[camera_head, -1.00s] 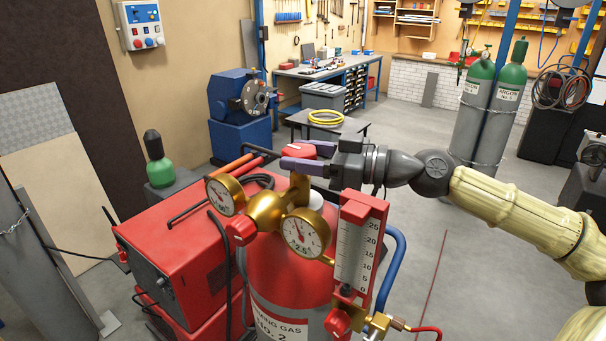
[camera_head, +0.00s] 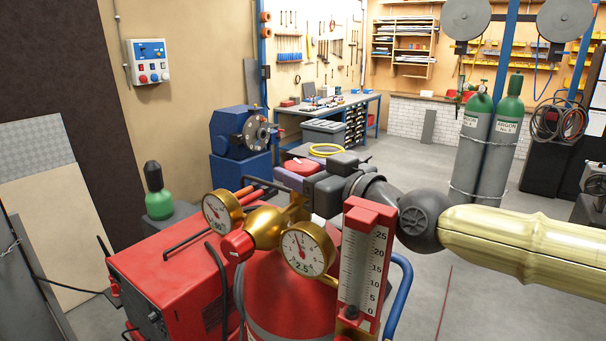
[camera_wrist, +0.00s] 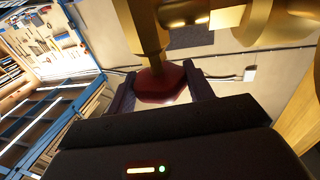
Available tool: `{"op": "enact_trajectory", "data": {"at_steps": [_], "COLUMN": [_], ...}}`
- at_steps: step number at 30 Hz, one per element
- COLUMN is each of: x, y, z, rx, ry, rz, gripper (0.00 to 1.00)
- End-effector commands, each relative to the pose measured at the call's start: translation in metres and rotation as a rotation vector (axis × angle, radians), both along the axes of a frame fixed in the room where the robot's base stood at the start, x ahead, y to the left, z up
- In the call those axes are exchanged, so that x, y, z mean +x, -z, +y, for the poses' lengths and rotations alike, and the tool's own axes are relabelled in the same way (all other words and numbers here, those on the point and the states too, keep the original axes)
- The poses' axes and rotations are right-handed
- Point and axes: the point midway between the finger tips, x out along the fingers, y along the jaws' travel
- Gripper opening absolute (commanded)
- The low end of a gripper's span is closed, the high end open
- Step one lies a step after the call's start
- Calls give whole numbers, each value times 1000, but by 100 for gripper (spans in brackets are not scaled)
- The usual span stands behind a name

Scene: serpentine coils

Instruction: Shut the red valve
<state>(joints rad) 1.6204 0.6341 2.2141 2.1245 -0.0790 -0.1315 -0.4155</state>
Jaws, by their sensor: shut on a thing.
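The red valve (camera_head: 300,165) is a knob at the top of the red gas cylinder (camera_head: 290,295), behind the brass regulator in the head view. My gripper (camera_head: 303,171) reaches it from the right and is shut on it. In the wrist view, the dark red valve (camera_wrist: 160,85) sits between the two fingers of my gripper (camera_wrist: 161,92), below a brass stem (camera_wrist: 148,35).
Two pressure gauges (camera_head: 306,249), a red regulator knob (camera_head: 237,245) and a flowmeter (camera_head: 362,258) stand close in front of my gripper. A red welding machine (camera_head: 172,278) is at left. Grey argon cylinders (camera_head: 485,150) stand at back right. The floor at right is mostly clear.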

Motion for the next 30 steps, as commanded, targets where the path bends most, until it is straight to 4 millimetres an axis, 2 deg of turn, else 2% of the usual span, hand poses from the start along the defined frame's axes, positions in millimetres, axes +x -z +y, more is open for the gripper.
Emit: {"op": "enact_trajectory", "data": {"at_steps": [14, 15, 18, 30], "x": [0, 0, 0, 0], "y": [-3, -4, -3, -7], "z": [-1, -1, -1, -1], "rx": [5, 5, 4, 2], "ry": [15, 15, 15, 15], "rz": [-5, -5, -5, -4], "gripper": [29, 56, 74, 74]}}
